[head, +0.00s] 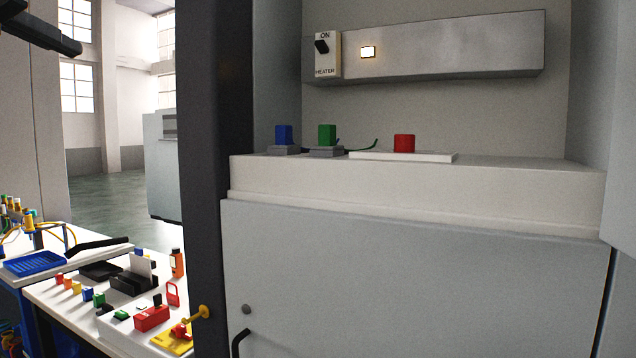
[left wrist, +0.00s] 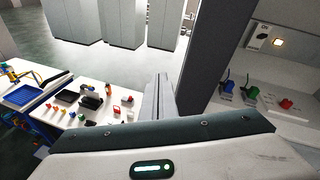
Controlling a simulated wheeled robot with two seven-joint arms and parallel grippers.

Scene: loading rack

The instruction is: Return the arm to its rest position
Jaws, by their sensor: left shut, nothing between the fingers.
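My left gripper (head: 68,44) shows dark at the top left corner of the head view. In the left wrist view its grey fingers (left wrist: 160,98) are together with nothing between them. It is in free air, apart from the cabinet and the workbench. My right gripper is in neither view.
A grey cabinet (head: 400,265) fills the right, with blue (head: 284,134), green (head: 327,134) and red (head: 404,143) blocks on its ledge. A heater switch (head: 326,54) points to ON beside a lit lamp (head: 368,52). A cluttered workbench (head: 60,300) stands lower left.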

